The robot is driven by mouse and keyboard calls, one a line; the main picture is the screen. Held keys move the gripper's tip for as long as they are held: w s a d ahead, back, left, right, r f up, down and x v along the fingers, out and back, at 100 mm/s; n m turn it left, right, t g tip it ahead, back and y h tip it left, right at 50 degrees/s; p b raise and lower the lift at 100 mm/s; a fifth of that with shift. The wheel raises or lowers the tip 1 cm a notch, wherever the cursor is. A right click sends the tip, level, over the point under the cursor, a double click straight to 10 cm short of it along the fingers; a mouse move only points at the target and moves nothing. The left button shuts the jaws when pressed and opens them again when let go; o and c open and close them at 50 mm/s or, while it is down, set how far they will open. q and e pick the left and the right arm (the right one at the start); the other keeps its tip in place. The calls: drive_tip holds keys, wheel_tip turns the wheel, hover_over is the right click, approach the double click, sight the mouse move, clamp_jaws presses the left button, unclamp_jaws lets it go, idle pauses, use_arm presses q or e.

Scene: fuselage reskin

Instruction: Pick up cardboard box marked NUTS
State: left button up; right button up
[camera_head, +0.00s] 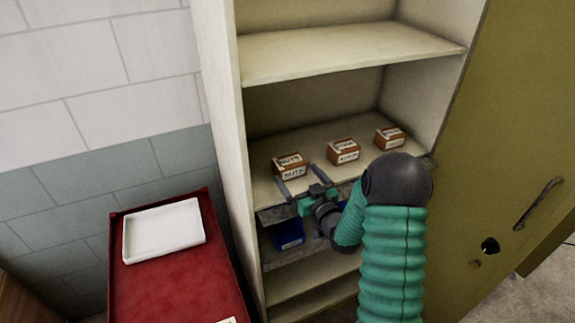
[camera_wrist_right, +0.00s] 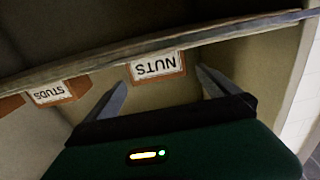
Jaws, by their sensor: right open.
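The cardboard box marked NUTS (camera_head: 291,165) is a small brown box with white labels, at the left end of a row of boxes on a middle shelf of the cabinet. It also shows in the right wrist view (camera_wrist_right: 157,67), with its label upside down. My right gripper (camera_head: 300,180) is open and empty at the front of this box. In the right wrist view its two fingers (camera_wrist_right: 160,92) point towards the box, one to each side of its label. I cannot tell whether they touch the box. My left gripper is not in view.
Two similar boxes, a middle one (camera_head: 344,151) and a right one (camera_head: 389,138), stand on the same shelf. A blue bin (camera_head: 288,234) is below. An open green door (camera_head: 500,150) is at right. A red cart (camera_head: 180,285) with a white tray (camera_head: 128,240) stands left.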

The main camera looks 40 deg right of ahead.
sight(294, 168)
drive_tip(key=shift+w+d+r, duration=0.15)
drive_tip(key=shift+w, duration=0.15)
drive_tip(key=shift+r+p+x, duration=0.25)
drive_tip(key=shift+p+x, duration=0.8)
drive_tip(key=shift+p, duration=0.15)
drive_tip(key=shift+w+d+f, duration=0.15)
drive_tip(key=shift+w+d, duration=0.05)
drive_tip(key=shift+w, duration=0.2)
drive_tip(key=shift+w+d+f, duration=0.1)
drive_tip(key=shift+w+d, duration=0.05)
drive_tip(key=shift+w, duration=0.3)
drive_tip(key=shift+w+f, duration=0.2)
drive_tip(key=shift+w, duration=0.05)
drive_tip(key=shift+s+r, duration=0.15)
drive_tip(key=shift+s, duration=0.05)
drive_tip(key=c, duration=0.9)
drive_tip(key=shift+w, duration=0.1)
drive_tip(key=c, duration=0.7)
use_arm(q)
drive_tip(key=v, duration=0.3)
use_arm(e)
drive_tip(key=shift+c, duration=0.8)
drive_tip(key=shift+r, duration=0.15)
